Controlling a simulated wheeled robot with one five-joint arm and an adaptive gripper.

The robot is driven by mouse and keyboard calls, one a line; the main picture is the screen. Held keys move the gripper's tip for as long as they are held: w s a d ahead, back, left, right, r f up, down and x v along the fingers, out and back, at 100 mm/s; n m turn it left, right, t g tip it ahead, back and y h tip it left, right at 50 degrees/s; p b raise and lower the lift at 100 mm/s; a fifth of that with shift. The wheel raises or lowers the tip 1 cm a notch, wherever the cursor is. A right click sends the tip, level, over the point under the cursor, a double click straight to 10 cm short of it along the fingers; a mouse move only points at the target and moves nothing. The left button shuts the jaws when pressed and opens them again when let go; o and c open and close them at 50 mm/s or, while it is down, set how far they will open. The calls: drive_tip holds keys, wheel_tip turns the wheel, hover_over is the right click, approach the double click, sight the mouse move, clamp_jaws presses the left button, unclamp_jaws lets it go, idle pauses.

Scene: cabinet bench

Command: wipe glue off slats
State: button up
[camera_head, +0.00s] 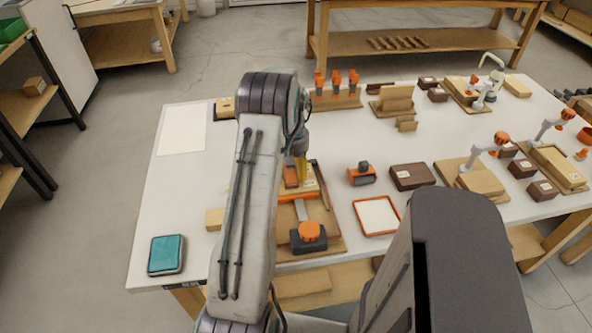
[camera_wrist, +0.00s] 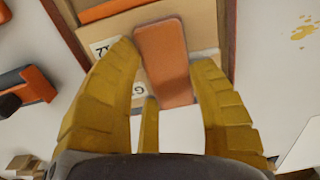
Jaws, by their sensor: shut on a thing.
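My gripper (camera_wrist: 165,62) has yellow fingers closed around an orange-brown block (camera_wrist: 163,45) in the wrist view. In the camera_head view, my gripper (camera_head: 300,170) hangs over a tan board with pale labels, and the block (camera_head: 290,177) shows beside its fingers. The labelled board (camera_wrist: 205,20) lies behind the block in the wrist view, with a dark brown strip (camera_wrist: 231,32) along its right side. A yellow splotch like glue (camera_wrist: 303,32) marks a pale surface right of that strip. I cannot tell whether the block touches the board. My arm hides part of the bench.
An orange-knobbed fixture (camera_head: 309,232) stands at the front edge. An orange-rimmed tray (camera_head: 361,235), an orange-black tool (camera_head: 361,174) and a dark box (camera_head: 412,176) lie to the right. A teal pad (camera_head: 165,255) lies front left.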

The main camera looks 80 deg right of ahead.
drive_tip(key=shift+w+a, duration=0.1)
drive_tip(key=shift+w+a, duration=0.2)
drive_tip(key=shift+w, duration=0.3)
drive_tip(key=shift+w+a, duration=0.15)
drive_tip(key=shift+w, duration=0.3)
drive_tip(key=shift+w, duration=0.1)
drive_tip(key=shift+w+a+b, duration=0.35)
drive_tip(key=shift+w+b, duration=0.05)
drive_tip(key=shift+w, duration=0.45)
drive_tip(key=shift+s, duration=0.1)
drive_tip(key=shift+s+d+f, duration=0.1)
drive_tip(key=shift+s+d, duration=0.1)
drive_tip(key=shift+s, duration=0.3)
drive_tip(key=shift+s+d, duration=0.15)
drive_tip(key=shift+s, duration=0.35)
drive_tip(key=shift+s+d+p, duration=0.2)
drive_tip(key=shift+s+d, duration=0.05)
drive_tip(key=shift+s, duration=0.25)
drive_tip(key=shift+s+d+p, duration=0.15)
drive_tip(key=shift+s+d, duration=0.05)
drive_tip(key=shift+s, duration=0.3)
